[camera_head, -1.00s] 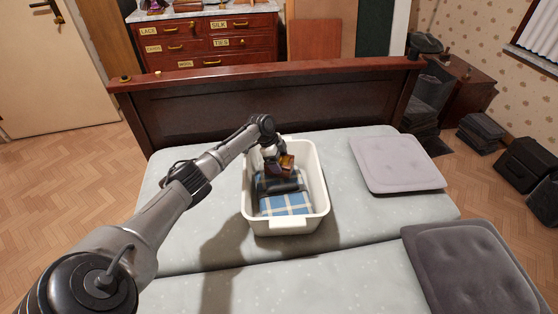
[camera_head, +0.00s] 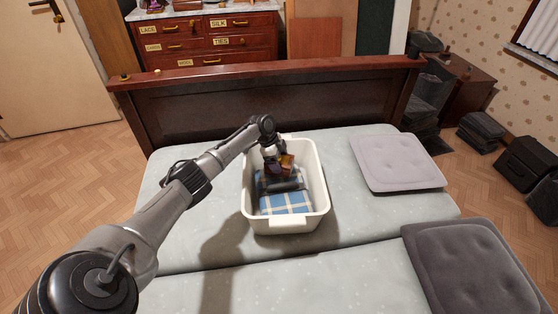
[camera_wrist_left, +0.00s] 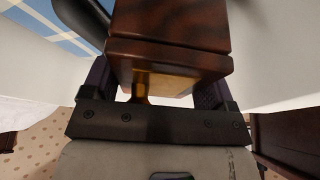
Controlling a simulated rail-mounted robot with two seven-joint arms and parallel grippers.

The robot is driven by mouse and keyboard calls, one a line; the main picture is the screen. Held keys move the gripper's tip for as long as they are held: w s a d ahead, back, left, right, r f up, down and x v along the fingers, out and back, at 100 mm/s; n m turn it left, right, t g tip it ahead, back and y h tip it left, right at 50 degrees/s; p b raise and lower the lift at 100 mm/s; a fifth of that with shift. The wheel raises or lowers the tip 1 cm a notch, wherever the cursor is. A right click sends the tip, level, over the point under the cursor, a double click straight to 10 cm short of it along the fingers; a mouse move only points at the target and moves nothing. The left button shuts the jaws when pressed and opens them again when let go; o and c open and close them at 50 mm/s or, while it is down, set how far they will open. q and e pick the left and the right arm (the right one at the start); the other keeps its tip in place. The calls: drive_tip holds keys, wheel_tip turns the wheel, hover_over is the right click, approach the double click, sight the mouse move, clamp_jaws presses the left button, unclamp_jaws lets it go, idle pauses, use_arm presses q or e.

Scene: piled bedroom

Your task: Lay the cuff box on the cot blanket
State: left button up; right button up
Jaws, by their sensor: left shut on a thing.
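The cuff box (camera_head: 288,162) is a small brown wooden box with a brass-coloured part. My left gripper (camera_head: 276,164) is shut on it, over the far half of a white tub. The left wrist view shows the box (camera_wrist_left: 170,55) between the two fingers (camera_wrist_left: 160,88). The cot blanket (camera_head: 287,203) is a folded blue-and-white plaid cloth inside the tub; a corner of it also shows in the left wrist view (camera_wrist_left: 40,22). The box appears to be above the blanket; whether they touch, I cannot tell. My right gripper is not in view.
The white tub (camera_head: 285,224) stands on the pale bed (camera_head: 375,225). A dark rounded thing (camera_head: 283,185) lies across the blanket. A lilac cushion (camera_head: 397,164) and a dark grey cushion (camera_head: 470,265) lie to the right. The wooden bed board (camera_head: 280,103) rises behind the tub.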

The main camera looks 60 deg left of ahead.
use_arm(q)
drive_tip(key=shift+f, duration=0.3)
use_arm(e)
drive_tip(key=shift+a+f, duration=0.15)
use_arm(q)
drive_tip(key=o, duration=1)
drive_tip(key=shift+r, duration=0.1)
wheel_tip(320, 180, up, 6)
drive_tip(key=p, duration=0.5)
drive_tip(key=shift+p, duration=0.35)
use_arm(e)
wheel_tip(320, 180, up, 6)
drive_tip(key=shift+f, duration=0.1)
